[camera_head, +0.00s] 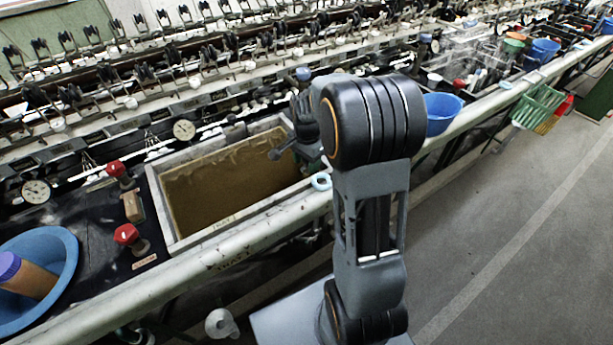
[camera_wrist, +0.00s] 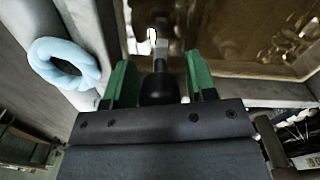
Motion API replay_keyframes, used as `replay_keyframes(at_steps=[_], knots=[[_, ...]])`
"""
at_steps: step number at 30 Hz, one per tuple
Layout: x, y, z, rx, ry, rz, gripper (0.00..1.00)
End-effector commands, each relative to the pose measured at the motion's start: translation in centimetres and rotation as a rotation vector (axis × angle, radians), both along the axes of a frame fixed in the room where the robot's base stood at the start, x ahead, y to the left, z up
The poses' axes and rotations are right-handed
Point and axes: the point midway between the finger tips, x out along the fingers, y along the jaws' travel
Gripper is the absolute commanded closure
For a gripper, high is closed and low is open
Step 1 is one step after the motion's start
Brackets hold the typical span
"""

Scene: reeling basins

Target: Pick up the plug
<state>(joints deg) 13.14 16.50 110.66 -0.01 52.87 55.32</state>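My gripper (camera_wrist: 160,80) shows in the wrist view with two green fingers set apart. A dark, rounded piece with a thin grey stem (camera_wrist: 160,58) lies between them and looks like the plug. A small white bit shows beyond the stem. A narrow gap seems to show beside the dark piece, so I cannot tell whether the fingers press on it. In the head view my gripper (camera_head: 306,140) is at the right end of the tray, largely hidden by my arm. A dark knobbed piece (camera_head: 276,153) sticks out to its left over the tray.
The tray (camera_head: 168,226) has a pale rim and brown contents. A pale blue ring (camera_head: 321,182) lies on the front rail, and in the wrist view (camera_wrist: 62,62). Red-knobbed valves (camera_head: 127,234) and a blue basin (camera_head: 70,262) stand left, another blue basin (camera_head: 440,112) right.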

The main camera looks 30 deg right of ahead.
Motion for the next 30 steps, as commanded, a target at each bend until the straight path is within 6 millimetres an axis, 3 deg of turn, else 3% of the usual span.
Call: replay_keyframes(at_steps=[10,20,30], knots=[[0.0,0.0,0.0,0.000,0.000,0.000,0.82],[0.1,0.0,0.9,-0.001,-0.005,0.000,0.83],[0.1,0.0,6.9,-0.001,-0.006,0.000,0.83]])
